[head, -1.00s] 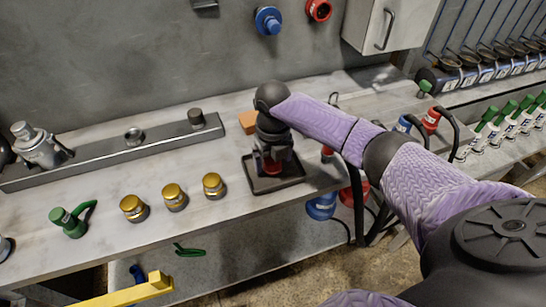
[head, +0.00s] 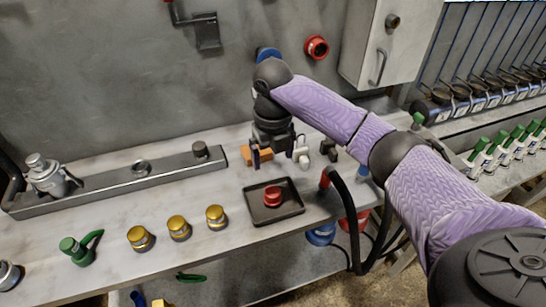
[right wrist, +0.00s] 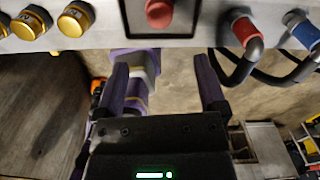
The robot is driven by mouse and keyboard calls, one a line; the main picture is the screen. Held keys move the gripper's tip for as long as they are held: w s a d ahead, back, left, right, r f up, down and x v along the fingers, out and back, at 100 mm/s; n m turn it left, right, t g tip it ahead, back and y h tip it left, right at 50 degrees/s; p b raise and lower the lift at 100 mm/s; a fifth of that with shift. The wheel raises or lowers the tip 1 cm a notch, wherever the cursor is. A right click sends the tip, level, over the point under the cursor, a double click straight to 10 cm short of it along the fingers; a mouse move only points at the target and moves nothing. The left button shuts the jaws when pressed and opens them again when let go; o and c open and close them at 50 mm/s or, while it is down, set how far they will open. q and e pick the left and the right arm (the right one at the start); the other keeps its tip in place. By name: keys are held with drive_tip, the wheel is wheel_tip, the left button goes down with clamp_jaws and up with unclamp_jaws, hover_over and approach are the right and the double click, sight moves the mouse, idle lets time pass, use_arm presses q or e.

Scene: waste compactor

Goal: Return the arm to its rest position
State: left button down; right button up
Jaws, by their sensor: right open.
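My right arm comes in from the right in the head view, and its gripper (head: 278,160) hangs above the bench, behind the dark square tray (head: 262,217). The fingers are apart with nothing between them. A small red round part (head: 273,195) sits on the tray, clear of the gripper. In the right wrist view the two fingers of the gripper (right wrist: 162,68) are spread with floor behind them. The red part (right wrist: 159,12) shows at the top edge there.
Several brass-capped parts (head: 179,228) and a green-handled part (head: 80,249) stand left of the tray. An orange block (head: 258,153) lies behind the gripper. A grey cabinet (head: 385,45) hangs on the wall. Black hoses (head: 352,225) curve at the bench's front edge.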

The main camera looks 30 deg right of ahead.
drive_tip(key=s+a+f+m+t+y, duration=0.1)
drive_tip(key=s+a+f+m+y, duration=0.1)
drive_tip(key=s+a+f+m, duration=0.9)
drive_tip(key=s+d+m+t+h, duration=0.1)
drive_tip(key=s+m, duration=0.5)
drive_tip(key=m, duration=0.5)
drive_tip(key=s+m+t+h, duration=0.1)
drive_tip(key=s+m, duration=0.5)
drive_tip(key=m, duration=0.5)
wheel_tip(320, 180, down, 17)
drive_tip(key=s+g, duration=0.1)
drive_tip(key=s, duration=0.1)
drive_tip(key=s+d+f+n+g, duration=0.1)
drive_tip(key=s+d+f, duration=0.2)
drive_tip(key=s+f, duration=0.8)
drive_tip(key=s, duration=0.2)
drive_tip(key=shift+s+d+f, duration=0.25)
drive_tip(key=shift+s+f, duration=0.05)
